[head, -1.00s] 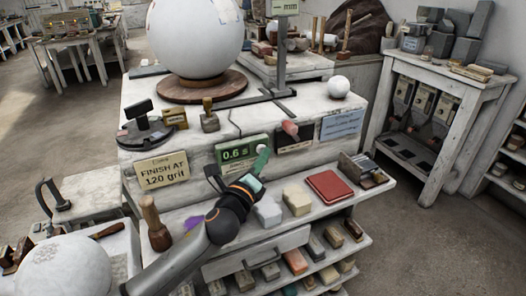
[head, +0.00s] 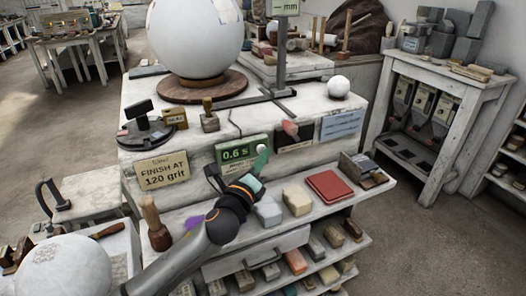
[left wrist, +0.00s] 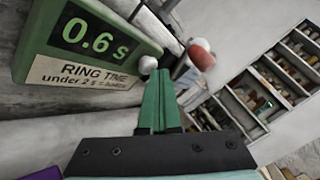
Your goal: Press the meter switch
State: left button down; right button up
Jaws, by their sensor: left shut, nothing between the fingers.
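The meter is a green box (head: 236,152) on the front of the white plaster block, and its display reads 0.6 s. In the left wrist view, the green box (left wrist: 88,48) also carries the words RING TIME. A small white round knob (left wrist: 148,64), apparently the switch, sits at its right edge; it also shows in the head view (head: 262,148). My left gripper (head: 262,157) is shut and empty, its green fingers pointing at the knob. In the left wrist view, the fingertips (left wrist: 156,74) are right beside the knob; I cannot tell whether they touch. My right gripper is out of view.
A pinkish-red rounded piece (head: 290,128) juts out right of the meter, by a dark panel. Below, a shelf holds pale blocks (head: 297,200) and a red book-like pad (head: 330,186). A wooden mallet (head: 155,222) stands left of my forearm.

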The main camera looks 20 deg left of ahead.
pick_arm(q)
jog(key=shift+a, duration=0.1)
dwell(0.4)
jog(key=shift+w+a, duration=0.25)
jog(key=shift+a, duration=0.05)
jog(key=shift+s+d+p, duration=0.15)
jog(key=shift+d+p, duration=0.05)
jog(key=shift+p, duration=0.2)
dwell(0.3)
jog(key=s+d, duration=0.4)
jog(key=shift+d+p, duration=0.4)
jog(key=shift+p, duration=0.05)
dwell(0.4)
